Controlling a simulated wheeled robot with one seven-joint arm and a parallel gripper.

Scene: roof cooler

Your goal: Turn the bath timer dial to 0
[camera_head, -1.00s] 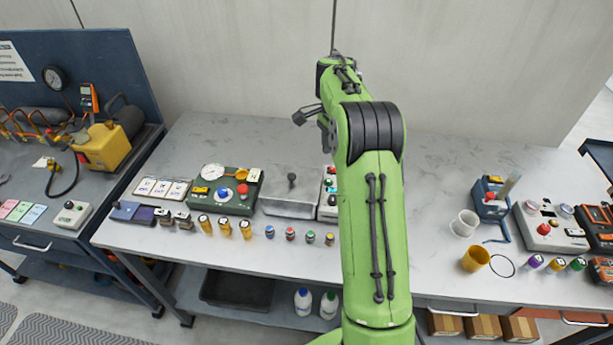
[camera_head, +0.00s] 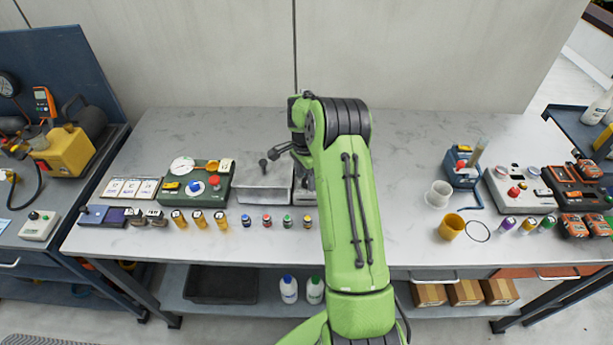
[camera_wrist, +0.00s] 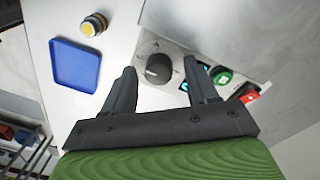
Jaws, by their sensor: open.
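A round black dial (camera_wrist: 158,69) with a light pointer mark sits on a pale grey control box (camera_wrist: 152,44) in the wrist view. Printed marks surround the dial, too small to read. My gripper (camera_wrist: 160,66) is open, with its two dark fingers on either side of the dial in the picture. I see no contact, and the height gap cannot be told. In the head view my arm covers most of the box, and the dial and fingertips are hidden.
Beside the dial are a green button (camera_wrist: 222,77) and a red switch (camera_wrist: 247,94). A blue tray (camera_wrist: 76,66) and a yellow-topped cap (camera_wrist: 94,24) lie nearby. A lidded metal bath (camera_head: 262,185) stands left of my arm. The bench's back is clear.

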